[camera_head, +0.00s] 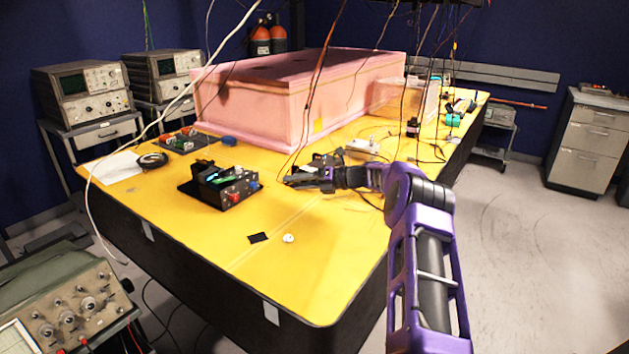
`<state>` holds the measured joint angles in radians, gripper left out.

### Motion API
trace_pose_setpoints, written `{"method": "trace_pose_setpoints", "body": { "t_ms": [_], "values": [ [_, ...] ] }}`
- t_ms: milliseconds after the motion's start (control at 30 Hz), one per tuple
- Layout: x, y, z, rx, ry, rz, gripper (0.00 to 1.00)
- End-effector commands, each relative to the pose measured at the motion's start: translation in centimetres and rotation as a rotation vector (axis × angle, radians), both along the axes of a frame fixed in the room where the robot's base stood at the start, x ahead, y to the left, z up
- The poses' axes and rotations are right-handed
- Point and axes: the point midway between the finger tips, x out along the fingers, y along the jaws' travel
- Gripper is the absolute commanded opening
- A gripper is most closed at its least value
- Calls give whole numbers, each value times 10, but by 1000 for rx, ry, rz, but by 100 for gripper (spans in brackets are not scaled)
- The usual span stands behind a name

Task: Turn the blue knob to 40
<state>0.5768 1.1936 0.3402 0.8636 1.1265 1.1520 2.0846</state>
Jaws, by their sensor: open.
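A small black device (212,194) with a lit green display stands on the yellow table, left of the picture's middle. On its right-hand face are a red knob (234,197) and a blue knob (253,185). The blue knob's setting is too small to read. My gripper (290,180) reaches in from the right at low height over the table. It is open, a short gap to the right of the blue knob, and does not touch it. Nothing shows between its fingers, though they are small and dark here.
A second dark device (326,160) sits just behind my gripper. A pink foam box (290,100) fills the table's back. A black square (258,238) and a white round piece (288,239) lie in front. Cables hang over the table (330,270), whose front right is clear.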

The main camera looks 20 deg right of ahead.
Motion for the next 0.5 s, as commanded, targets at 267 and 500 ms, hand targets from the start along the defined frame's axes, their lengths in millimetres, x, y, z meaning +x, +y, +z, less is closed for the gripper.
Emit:
{"method": "trace_pose_setpoints", "body": {
  "t_ms": [267, 500],
  "values": [
    [-28, -37, 12, 0, -1, -1, 60],
    [-34, -45, 14, -1, 0, -1, 60]
  ]
}}
